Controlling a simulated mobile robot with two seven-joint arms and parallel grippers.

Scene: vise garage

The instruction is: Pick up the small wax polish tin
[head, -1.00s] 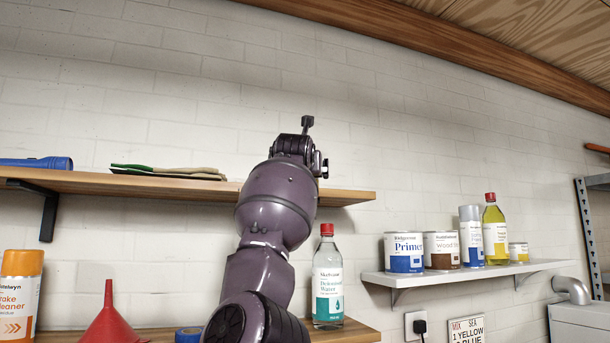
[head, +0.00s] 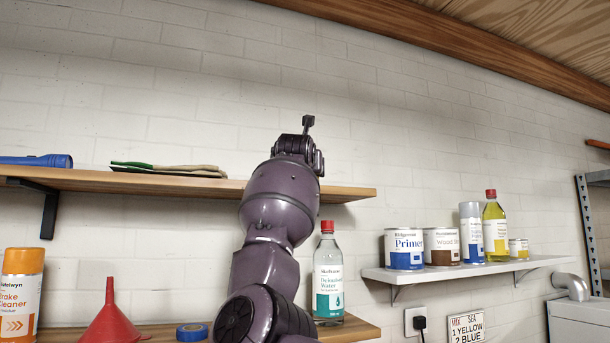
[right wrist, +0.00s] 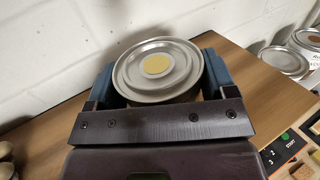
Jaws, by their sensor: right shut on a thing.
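In the right wrist view a round tin (right wrist: 157,64) with a silver lid and a yellow centre disc sits between the blue fingers of my right gripper (right wrist: 159,74). The fingers are shut on its two sides. Its side label is mostly hidden, so I cannot read whether it is the wax polish. A wooden board lies beneath and a white brick wall stands behind. In the head view my arm reaches up in front of the upper wooden shelf (head: 90,181); its jaws and the tin are hidden there. My left gripper is not in view.
Other silver-lidded cans (right wrist: 284,61) stand to the right in the right wrist view, with a black and orange item (right wrist: 290,150) before them. The head view shows a clear bottle (head: 328,280), a red funnel (head: 110,322) and a white shelf (head: 455,272) of cans.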

